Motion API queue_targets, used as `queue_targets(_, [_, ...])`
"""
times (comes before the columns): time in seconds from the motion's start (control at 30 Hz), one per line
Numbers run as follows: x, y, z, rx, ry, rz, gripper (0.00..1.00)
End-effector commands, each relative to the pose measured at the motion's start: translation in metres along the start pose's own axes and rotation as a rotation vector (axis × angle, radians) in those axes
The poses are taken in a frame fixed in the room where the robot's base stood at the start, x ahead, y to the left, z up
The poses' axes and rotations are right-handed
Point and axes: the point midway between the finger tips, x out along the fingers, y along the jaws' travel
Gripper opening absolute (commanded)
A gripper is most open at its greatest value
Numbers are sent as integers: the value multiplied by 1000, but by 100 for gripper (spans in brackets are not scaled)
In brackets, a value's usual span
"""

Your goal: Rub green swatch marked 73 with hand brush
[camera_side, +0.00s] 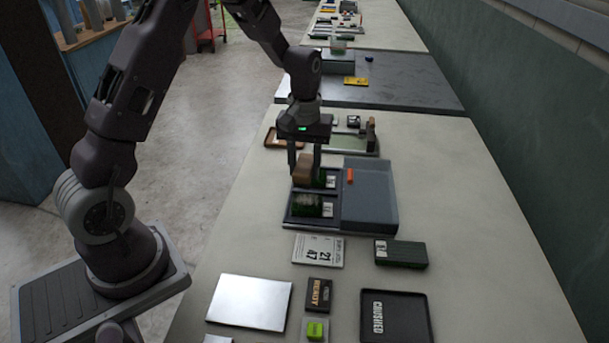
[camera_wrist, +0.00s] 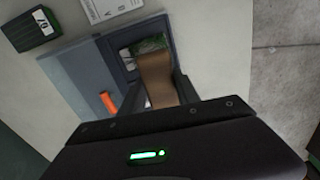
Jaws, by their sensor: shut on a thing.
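My gripper (camera_side: 304,160) is shut on the brown wooden hand brush (camera_side: 302,171), which also shows between the fingers in the wrist view (camera_wrist: 158,82). The brush is over the far green swatch (camera_side: 320,179) in a dark grey two-bay tray (camera_side: 287,219). I cannot tell whether it touches the turf; its underside is hidden. A near green swatch (camera_side: 308,206) lies in the other bay, clear of the brush. Each swatch has a white label too small to read, so I cannot tell which is 73. The wrist view shows one swatch (camera_wrist: 151,43) beyond the brush.
A grey housing (camera_side: 370,195) with an orange lever (camera_side: 350,175) adjoins the bays on the right. A dark green labelled block (camera_side: 402,254), a card (camera_side: 318,250), a READY plate (camera_side: 319,294), a CRUSHED tray (camera_side: 426,320) and a silver plate (camera_side: 250,302) lie nearer. Bare bench is at right.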

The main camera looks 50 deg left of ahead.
Motion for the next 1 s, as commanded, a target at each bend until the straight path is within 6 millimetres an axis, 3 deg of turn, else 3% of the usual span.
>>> queue_targets(0.43, [-36, 0, 0, 0, 1, 0, 6])
queue_targets(1.0, [-40, 0, 0, 0, 0, 0, 6])
